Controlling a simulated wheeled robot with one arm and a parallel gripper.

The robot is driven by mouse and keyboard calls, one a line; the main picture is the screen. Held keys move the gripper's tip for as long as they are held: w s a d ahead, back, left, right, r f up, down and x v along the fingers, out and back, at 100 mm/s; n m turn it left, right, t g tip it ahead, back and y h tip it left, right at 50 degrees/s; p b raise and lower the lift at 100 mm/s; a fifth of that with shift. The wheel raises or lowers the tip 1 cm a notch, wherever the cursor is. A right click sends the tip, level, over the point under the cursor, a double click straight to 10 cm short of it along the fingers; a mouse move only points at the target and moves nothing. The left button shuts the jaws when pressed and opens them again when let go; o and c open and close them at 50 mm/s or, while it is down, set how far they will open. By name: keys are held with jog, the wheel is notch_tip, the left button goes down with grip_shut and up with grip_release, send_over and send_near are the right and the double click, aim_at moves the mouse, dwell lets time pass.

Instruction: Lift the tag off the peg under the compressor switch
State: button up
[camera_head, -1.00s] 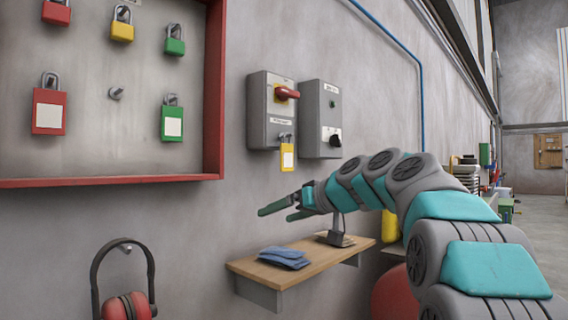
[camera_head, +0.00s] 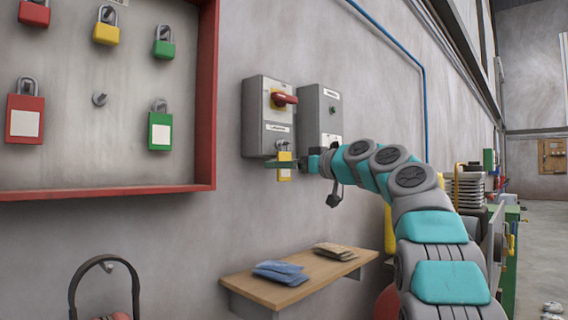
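The yellow tag (camera_head: 285,174) hangs at the lower part of the left grey switch box (camera_head: 256,120), below its red rotary handle (camera_head: 284,99). The tag has a pale label patch. The peg behind it is mostly hidden. My gripper (camera_head: 280,164) is at the tag, reaching in from the right, with a green finger lying level across the tag's face. Tag colour shows above and below that finger. The other finger is not clearly visible, so I cannot tell whether the fingers are closed on the tag or around it.
A second grey box (camera_head: 322,112) with a black knob adjoins on the right, close to my wrist. A red-framed lock board (camera_head: 205,110) with several padlocks is at left. Below, a wooden shelf (camera_head: 270,291) holds blue cloth (camera_head: 280,271) and a brown item (camera_head: 335,251). Ear defenders hang lower left.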

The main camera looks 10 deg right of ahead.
jog(key=p+x, duration=0.1)
jog(key=x, duration=0.3)
jog(key=shift+w+a+p, duration=0.1)
jog(key=shift+p, duration=0.3)
jog(key=c, duration=1.4)
jog(key=shift+r, duration=0.2)
jog(key=b+v, duration=0.1)
jog(key=v, duration=0.5)
jog(key=b+v, duration=0.2)
jog(key=v, duration=0.4)
jog(key=r+b+v, duration=0.1)
jog(key=b+v, duration=0.1)
jog(key=v, duration=0.4)
jog(key=shift+r, duration=0.2)
